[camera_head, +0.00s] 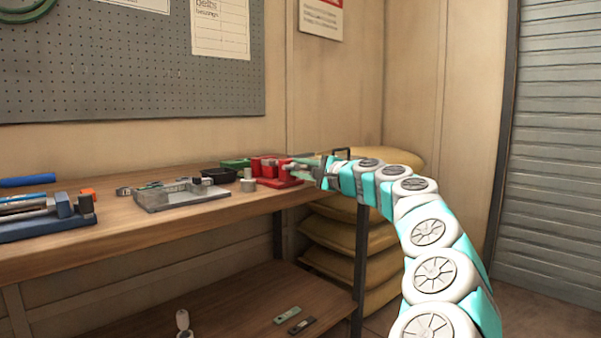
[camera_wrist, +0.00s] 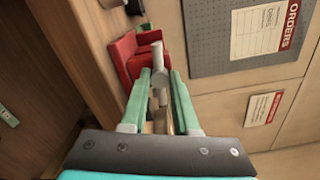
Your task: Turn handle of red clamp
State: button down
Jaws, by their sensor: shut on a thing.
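The red clamp (camera_head: 275,172) stands at the right end of the workbench. It also shows in the wrist view (camera_wrist: 130,58), turned on its side by the camera angle. Its grey handle (camera_wrist: 157,52) sticks out towards my gripper (camera_wrist: 160,76). The two green fingers are on either side of the handle, and my gripper is shut on it. In the head view my gripper (camera_head: 300,168) reaches the clamp from the right. The handle is mostly hidden there by the fingers.
A black tray (camera_head: 218,175), a grey metal plate (camera_head: 180,196) and a green block (camera_head: 236,164) are left of the clamp on the wooden workbench (camera_head: 110,235). Yellow sacks (camera_head: 330,225) are stacked behind its right end. A pegboard (camera_head: 130,75) hangs on the wall.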

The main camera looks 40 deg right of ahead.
jog(key=c, duration=0.7)
grip_release()
jog(key=shift+s, duration=0.1)
jog(key=s, duration=0.7)
jog(key=shift+s+d, duration=0.3)
